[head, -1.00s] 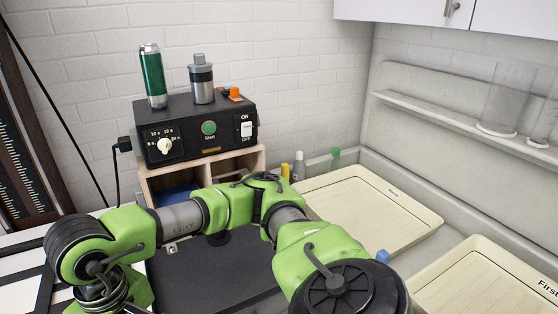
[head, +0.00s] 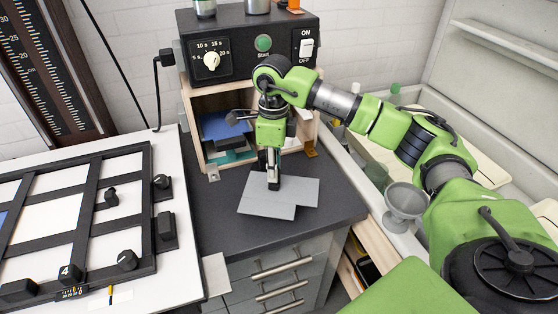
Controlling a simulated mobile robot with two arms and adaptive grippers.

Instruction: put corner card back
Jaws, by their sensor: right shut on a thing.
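Flat grey card (head: 308,192) shows on or just above the dark countertop (head: 215,225), below the timer box. Its stepped outline looks like overlapping pieces, and I cannot tell which is the corner card. My right gripper (head: 273,184) points down over the middle of the grey card and is shut on it. The fingers hide part of the card, and any small gap to the counter cannot be told. My left gripper is out of view.
A wooden cubby (head: 189,125) with blue and teal items stands behind, under the timer box (head: 235,42). A grey cup (head: 405,202) stands at right.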

